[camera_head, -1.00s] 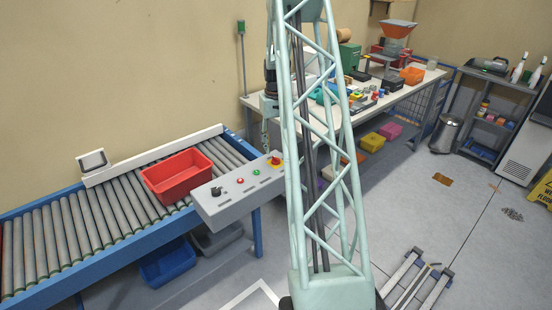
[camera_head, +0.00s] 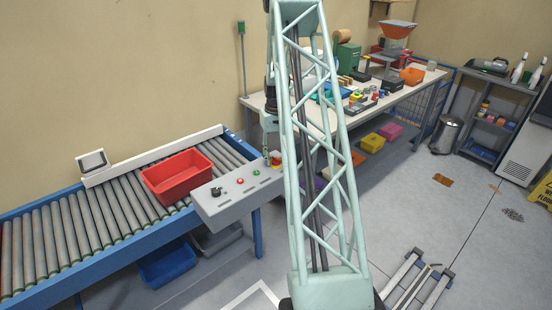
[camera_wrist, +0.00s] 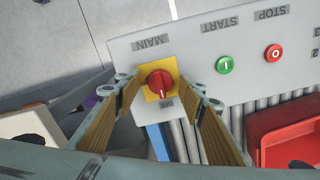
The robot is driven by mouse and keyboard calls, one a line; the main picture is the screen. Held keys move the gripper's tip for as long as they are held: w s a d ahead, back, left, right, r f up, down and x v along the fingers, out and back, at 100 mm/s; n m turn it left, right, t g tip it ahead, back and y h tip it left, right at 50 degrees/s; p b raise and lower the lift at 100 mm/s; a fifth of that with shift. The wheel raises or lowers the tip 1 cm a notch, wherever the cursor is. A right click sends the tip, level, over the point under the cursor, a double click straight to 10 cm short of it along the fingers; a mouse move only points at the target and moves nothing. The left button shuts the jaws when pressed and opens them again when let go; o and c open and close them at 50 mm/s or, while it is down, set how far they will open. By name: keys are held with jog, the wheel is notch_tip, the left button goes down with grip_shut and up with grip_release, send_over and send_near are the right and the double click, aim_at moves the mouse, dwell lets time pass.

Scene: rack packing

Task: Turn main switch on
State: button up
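The main switch (camera_wrist: 160,84) is a red rotary knob on a yellow plate, under the label MAIN, on the grey control panel (camera_wrist: 202,62). In the wrist view it lies between the fingers of my gripper (camera_wrist: 162,95), which are spread apart and not touching it. The knob's white mark points to the bottom of the wrist view. In the head view the panel (camera_head: 235,202) stands at the conveyor's front edge. There my gripper (camera_head: 268,155) is just above the panel's right end, partly hidden by my lattice column.
A green START button (camera_wrist: 224,64) and a red STOP button (camera_wrist: 274,52) sit beside the switch. A red bin (camera_head: 177,176) rests on the roller conveyor (camera_head: 80,232) behind the panel. A cluttered workbench (camera_head: 392,92) stands at the back right.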

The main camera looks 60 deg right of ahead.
jog(key=c, duration=0.8)
jog(key=shift+m, duration=1.8)
jog(key=m, duration=0.3)
jog(key=shift+m+b, duration=0.4)
jog(key=m, duration=0.5)
jog(key=shift+m+b, duration=0.3)
jog(key=shift+m, duration=2.3)
